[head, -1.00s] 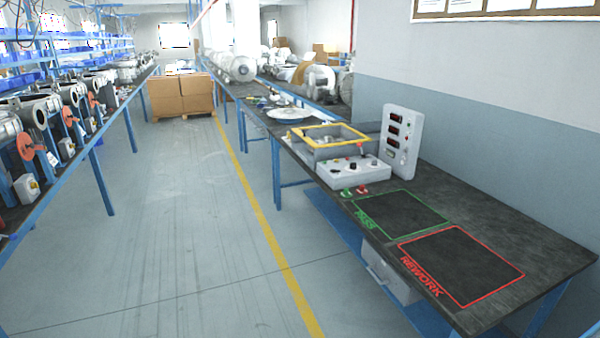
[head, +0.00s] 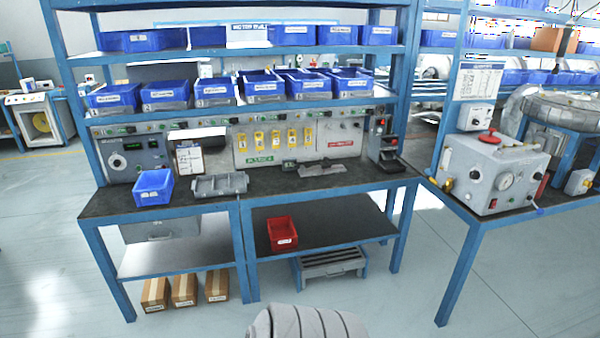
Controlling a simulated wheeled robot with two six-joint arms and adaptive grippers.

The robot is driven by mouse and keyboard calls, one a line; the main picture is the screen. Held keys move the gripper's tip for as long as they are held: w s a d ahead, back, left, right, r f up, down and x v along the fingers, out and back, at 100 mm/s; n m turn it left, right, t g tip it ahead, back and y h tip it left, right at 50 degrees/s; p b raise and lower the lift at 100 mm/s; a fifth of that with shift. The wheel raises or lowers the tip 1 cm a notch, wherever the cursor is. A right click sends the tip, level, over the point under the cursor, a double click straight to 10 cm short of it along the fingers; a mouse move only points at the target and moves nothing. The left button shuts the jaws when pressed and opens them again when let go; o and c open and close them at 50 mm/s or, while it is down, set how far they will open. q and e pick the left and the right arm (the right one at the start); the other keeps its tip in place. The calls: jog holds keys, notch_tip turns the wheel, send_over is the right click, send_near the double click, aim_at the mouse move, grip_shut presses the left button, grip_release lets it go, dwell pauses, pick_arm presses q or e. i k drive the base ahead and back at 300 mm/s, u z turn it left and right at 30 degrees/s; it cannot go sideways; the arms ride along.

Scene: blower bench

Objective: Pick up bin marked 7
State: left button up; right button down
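Several blue bins stand in a row on the middle shelf of the blue-framed bench, among them a left bin (head: 165,95), a bin right of it (head: 213,93), a middle bin (head: 263,87) and a right bin (head: 350,83). Their white labels are too small to read, so I cannot tell which is marked 7. Another blue bin (head: 153,187) sits on the worktop at the left, and a red bin (head: 282,234) is on the lower shelf. More blue bins (head: 292,36) line the top shelf. Neither of my grippers is in view.
A grey step stool (head: 330,262) and cardboard boxes (head: 184,289) are below. A white test box (head: 492,172) stands on the right bench.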

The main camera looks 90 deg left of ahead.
aim_at(155, 186)
jog(key=u, duration=3.45)
jog(key=i, duration=1.75)
jog(key=z, duration=0.35)
